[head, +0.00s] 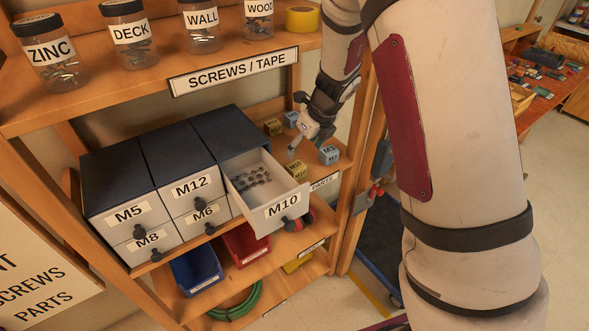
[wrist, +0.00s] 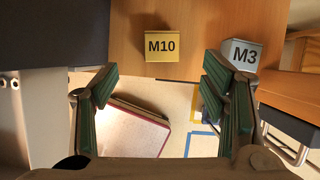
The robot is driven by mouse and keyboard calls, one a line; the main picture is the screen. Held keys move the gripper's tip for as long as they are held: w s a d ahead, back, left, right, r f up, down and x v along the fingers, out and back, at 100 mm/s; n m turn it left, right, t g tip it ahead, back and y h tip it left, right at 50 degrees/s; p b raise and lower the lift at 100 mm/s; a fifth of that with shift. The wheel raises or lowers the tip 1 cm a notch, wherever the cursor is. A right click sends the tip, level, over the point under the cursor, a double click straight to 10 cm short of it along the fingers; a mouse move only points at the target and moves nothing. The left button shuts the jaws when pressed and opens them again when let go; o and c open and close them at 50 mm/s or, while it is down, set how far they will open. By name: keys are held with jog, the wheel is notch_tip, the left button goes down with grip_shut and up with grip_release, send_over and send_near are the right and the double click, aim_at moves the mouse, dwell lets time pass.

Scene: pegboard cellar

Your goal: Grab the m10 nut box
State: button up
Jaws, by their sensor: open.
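A yellow box labelled M10 (wrist: 161,46) stands on the wooden shelf in the wrist view, ahead of and between my fingertips, not touched. In the head view a yellow box (head: 296,170) stands near the shelf's front edge, partly beside the open drawer. My gripper (wrist: 160,86) is open and empty. In the head view my gripper (head: 299,146) is over the shelf, close to these boxes.
A drawer labelled M10 (head: 283,208), holding loose nuts, is pulled out of the dark cabinet (head: 118,178) left of the boxes. Another yellow box (head: 272,127) and a blue box (head: 291,118) stand farther back. A shelf with jars is above; a shelf post is right.

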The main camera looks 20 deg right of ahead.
aim_at(296, 166)
jog(key=x, duration=0.6)
jog(key=shift+f, duration=0.15)
jog(key=shift+d+x, duration=0.2)
jog(key=shift+x, duration=2.5)
jog(key=shift+s, duration=0.1)
jog(key=c, duration=1.5)
jog(key=shift+o, duration=0.2)
